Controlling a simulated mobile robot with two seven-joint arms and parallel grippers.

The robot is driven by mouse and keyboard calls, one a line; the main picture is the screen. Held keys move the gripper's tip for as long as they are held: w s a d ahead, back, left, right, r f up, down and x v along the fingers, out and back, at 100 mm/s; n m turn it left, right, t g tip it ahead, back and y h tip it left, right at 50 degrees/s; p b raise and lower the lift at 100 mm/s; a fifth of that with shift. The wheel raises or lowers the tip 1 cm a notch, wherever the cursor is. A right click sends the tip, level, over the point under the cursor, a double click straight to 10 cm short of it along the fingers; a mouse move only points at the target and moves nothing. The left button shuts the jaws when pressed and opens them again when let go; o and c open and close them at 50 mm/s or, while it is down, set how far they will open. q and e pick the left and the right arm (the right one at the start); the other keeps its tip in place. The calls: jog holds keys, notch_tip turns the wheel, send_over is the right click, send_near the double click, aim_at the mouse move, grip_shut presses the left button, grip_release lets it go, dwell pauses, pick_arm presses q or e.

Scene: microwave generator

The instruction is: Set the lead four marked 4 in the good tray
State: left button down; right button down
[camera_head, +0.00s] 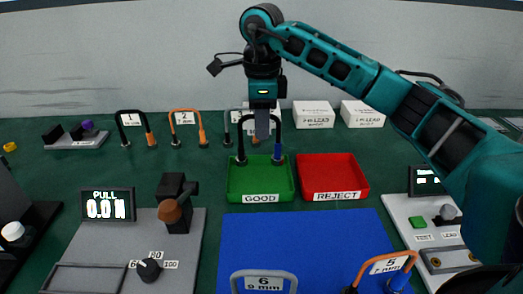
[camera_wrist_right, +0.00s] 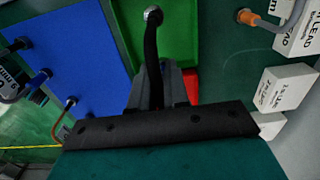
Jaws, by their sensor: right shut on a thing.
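My right gripper (camera_head: 262,135) points down and is shut on a black arched lead (camera_head: 241,147). The lead has a blue sleeve at its right end, and its ends hang over the back of the green good tray (camera_head: 262,184). I cannot tell whether they touch the tray. No number shows on the held lead; the gripper covers its middle. In the right wrist view, the lead (camera_wrist_right: 152,55) runs from the jaws to a metal end over the green tray (camera_wrist_right: 178,25). My left gripper is not in view.
The red reject tray (camera_head: 333,180) adjoins on the right. Behind stand leads 1 (camera_head: 130,119) and 2 (camera_head: 184,117), another lead partly hidden, and white boxes (camera_head: 313,115). Lead 6 (camera_head: 263,282) and lead 5 (camera_head: 389,265) stand on the blue mat (camera_head: 300,240), whose middle is clear.

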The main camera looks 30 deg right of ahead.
jog(key=shift+f, duration=2.65)
jog(key=shift+f+b, duration=0.2)
jog(key=shift+b, duration=0.1)
jog(key=c, duration=1.1)
grip_release()
notch_tip(320, 180, up, 12)
jog(key=shift+r+p, duration=0.2)
jog(key=shift+p, duration=0.85)
